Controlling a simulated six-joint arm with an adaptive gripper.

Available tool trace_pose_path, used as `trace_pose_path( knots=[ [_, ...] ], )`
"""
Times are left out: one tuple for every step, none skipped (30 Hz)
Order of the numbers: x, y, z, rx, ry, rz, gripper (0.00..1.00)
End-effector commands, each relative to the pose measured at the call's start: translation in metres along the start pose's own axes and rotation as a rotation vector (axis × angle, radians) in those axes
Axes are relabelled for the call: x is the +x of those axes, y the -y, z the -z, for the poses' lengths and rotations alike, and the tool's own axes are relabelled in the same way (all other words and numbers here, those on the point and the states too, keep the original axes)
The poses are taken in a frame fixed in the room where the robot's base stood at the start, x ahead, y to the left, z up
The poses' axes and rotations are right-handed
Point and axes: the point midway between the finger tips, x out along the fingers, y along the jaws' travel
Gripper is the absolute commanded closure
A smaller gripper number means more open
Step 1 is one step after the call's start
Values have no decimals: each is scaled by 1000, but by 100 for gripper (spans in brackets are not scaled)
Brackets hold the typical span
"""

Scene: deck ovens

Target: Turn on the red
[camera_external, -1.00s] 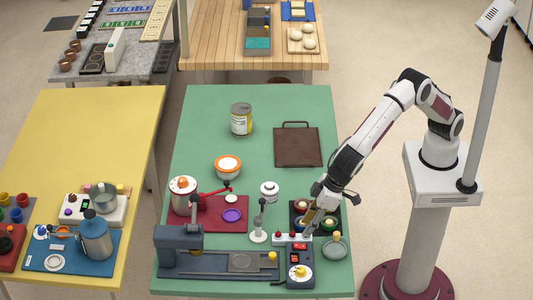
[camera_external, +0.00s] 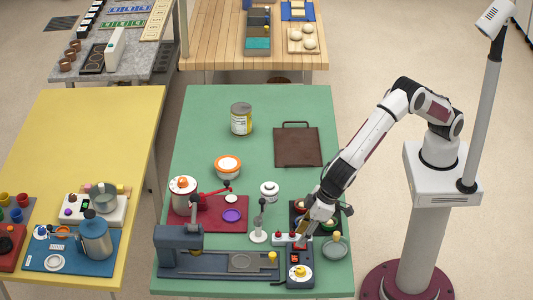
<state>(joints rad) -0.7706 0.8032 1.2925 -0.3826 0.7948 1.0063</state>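A dark control box (camera_external: 299,281) stands at the front of the green table, with a yellow knob (camera_external: 299,271) on a pale dial. My gripper (camera_external: 301,242) points down over the strip's right end and the back of the box. Whether it touches either, and whether its fingers are apart, is too small to tell.
A dark tray with round pieces (camera_external: 330,222) and a grey bowl (camera_external: 335,248) lie close right of my gripper. A lever stand (camera_external: 259,235) and a grey slicer-like machine (camera_external: 180,250) stand left.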

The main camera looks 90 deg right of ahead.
Motion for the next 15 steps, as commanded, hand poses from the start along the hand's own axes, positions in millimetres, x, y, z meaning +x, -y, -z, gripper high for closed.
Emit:
trace_pose_path(
  knots=[
    [7, 0, 0, 0, 1, -1, 67],
    [10, 0, 0, 0, 1, -1, 67],
    [14, 0, 0, 0, 1, 0, 67],
    [16, 0, 0, 0, 1, 0, 67],
    [19, 0, 0, 0, 1, 0, 67],
    [22, 0, 0, 0, 1, -1, 67],
    [24, 0, 0, 0, 1, -1, 67],
    [26, 0, 0, 0, 1, -1, 67],
    [28, 0, 0, 0, 1, -1, 67],
    [28, 0, 0, 0, 1, 0, 67],
    [29, 0, 0, 0, 0, 0, 67],
    [30, 0, 0, 0, 0, 0, 67],
    [30, 0, 0, 0, 0, 0, 67],
    [30, 0, 0, 0, 0, 1, 67],
    [30, 0, 0, 0, 0, 1, 67]
  ],
)
